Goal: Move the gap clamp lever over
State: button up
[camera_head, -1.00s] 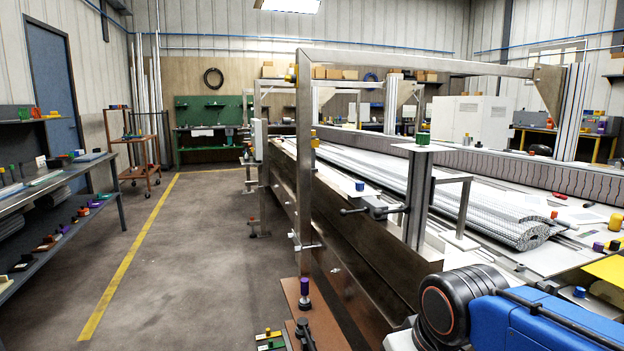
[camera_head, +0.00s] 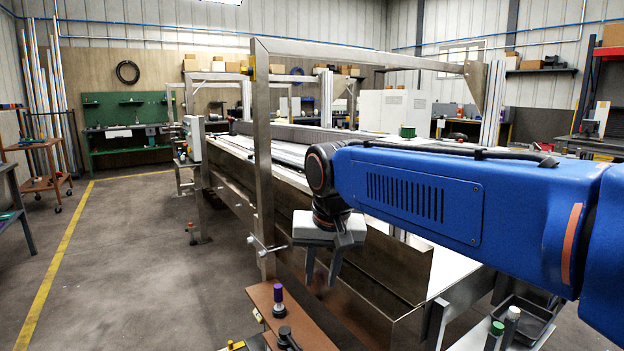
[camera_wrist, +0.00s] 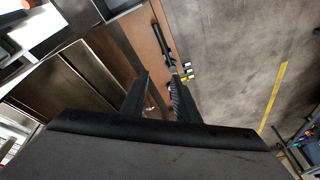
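A dark lever-like handle (camera_head: 287,339) lies on a brown shelf at the bottom of the head view; I cannot tell for sure that it is the gap clamp lever. A long black handle on the brown board also shows in the wrist view (camera_wrist: 162,40), beyond my fingertips. My gripper (camera_head: 321,283) points down beside the conveyor's metal side panel, above and to the right of the shelf. Its two fingers show in the wrist view (camera_wrist: 160,75), apart with nothing between them.
A purple-topped post (camera_head: 278,297) stands on the brown shelf (camera_head: 262,296). A steel upright (camera_head: 262,170) rises left of my gripper.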

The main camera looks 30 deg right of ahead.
jog(key=w+d+r+m+g, duration=0.2)
jog(key=w+d+r+m, duration=0.45)
jog(key=w, duration=0.35)
jog(key=w+d+r+m+g, duration=0.1)
jog(key=w+d+r+m, duration=0.5)
jog(key=w, duration=0.4)
jog(key=shift+n+h, duration=0.35)
jog(key=shift+h, duration=0.05)
jog(key=shift+w+f, duration=0.1)
jog(key=shift+f, duration=3.05)
jog(key=c, duration=0.6)
